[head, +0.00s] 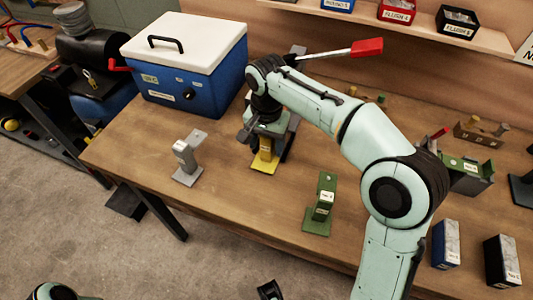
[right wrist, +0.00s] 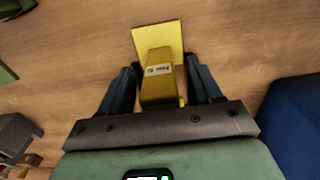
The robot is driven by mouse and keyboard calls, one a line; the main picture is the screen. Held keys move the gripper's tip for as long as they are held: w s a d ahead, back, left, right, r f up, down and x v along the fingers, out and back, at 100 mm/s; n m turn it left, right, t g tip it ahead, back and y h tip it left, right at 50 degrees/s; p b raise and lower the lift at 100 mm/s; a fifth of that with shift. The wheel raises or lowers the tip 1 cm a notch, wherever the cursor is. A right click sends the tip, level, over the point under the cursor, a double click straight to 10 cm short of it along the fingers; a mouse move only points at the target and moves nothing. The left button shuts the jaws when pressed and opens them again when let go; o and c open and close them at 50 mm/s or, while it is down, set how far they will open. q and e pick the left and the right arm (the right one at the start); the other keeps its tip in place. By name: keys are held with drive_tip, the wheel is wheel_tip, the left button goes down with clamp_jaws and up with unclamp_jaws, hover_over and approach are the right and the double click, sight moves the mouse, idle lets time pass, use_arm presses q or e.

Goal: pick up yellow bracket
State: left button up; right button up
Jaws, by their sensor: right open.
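The yellow bracket (head: 264,166) stands upright on the wooden workbench, with a flat base plate and a white label on its post. It also shows in the right wrist view (right wrist: 158,78). My right gripper (head: 268,150) is over the bracket from above. In the right wrist view its open fingers (right wrist: 161,82) stand on either side of the bracket's post, with a gap visible at least on the right side. In the head view the gripper hides the bracket's upper part.
A grey bracket (head: 186,160) stands to the left and a green bracket (head: 321,205) to the right. A blue cooler with a white lid (head: 185,60) is at the back left. A red-handled tool (head: 350,50) lies behind my arm. Blue (head: 446,245) and black boxes stand at right.

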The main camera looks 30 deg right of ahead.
clamp_jaws()
drive_tip(key=shift+r, duration=0.1)
drive_tip(key=shift+r, duration=0.15)
